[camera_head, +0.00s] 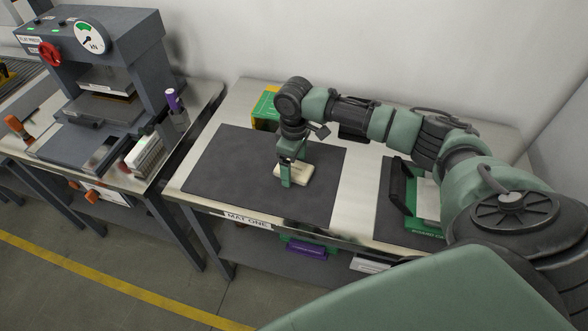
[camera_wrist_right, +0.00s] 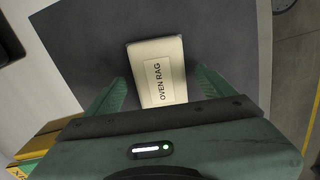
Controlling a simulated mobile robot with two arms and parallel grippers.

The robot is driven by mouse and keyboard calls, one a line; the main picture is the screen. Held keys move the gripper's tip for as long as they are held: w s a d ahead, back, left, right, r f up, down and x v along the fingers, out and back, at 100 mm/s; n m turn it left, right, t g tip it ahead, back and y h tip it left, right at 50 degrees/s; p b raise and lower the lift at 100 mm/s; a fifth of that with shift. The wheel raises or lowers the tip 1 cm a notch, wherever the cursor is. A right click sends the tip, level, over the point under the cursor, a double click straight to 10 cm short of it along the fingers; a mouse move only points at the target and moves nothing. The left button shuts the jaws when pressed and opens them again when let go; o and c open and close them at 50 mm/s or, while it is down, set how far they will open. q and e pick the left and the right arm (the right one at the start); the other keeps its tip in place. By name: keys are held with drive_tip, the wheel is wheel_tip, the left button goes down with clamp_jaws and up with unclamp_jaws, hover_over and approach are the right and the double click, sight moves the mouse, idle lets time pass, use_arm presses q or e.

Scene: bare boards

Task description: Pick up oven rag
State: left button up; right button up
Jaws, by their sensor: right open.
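The oven rag (camera_head: 297,174) is a folded cream pad lying on a dark mat (camera_head: 225,165) on the metal table. In the right wrist view the oven rag (camera_wrist_right: 156,62) shows its printed label, "OVEN RAG". My right gripper (camera_head: 288,178) is over the rag and points down at it. In the wrist view its two green fingers (camera_wrist_right: 162,84) are spread, one on each side of the rag's near end, with gaps between. I cannot tell the exact height of the fingertips above the mat. My left gripper is not in view.
A yellow and green box (camera_head: 265,108) stands behind the mat. A green item with a black handle (camera_head: 397,186) is on a second dark mat at the right. A grey press (camera_head: 105,75) stands on the left table. The mat around the rag is clear.

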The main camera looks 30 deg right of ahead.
sight(294, 167)
drive_tip(key=c, duration=1.5)
drive_tip(key=shift+o, duration=0.2)
wheel_tip(294, 167, up, 20)
drive_tip(key=b, duration=0.1)
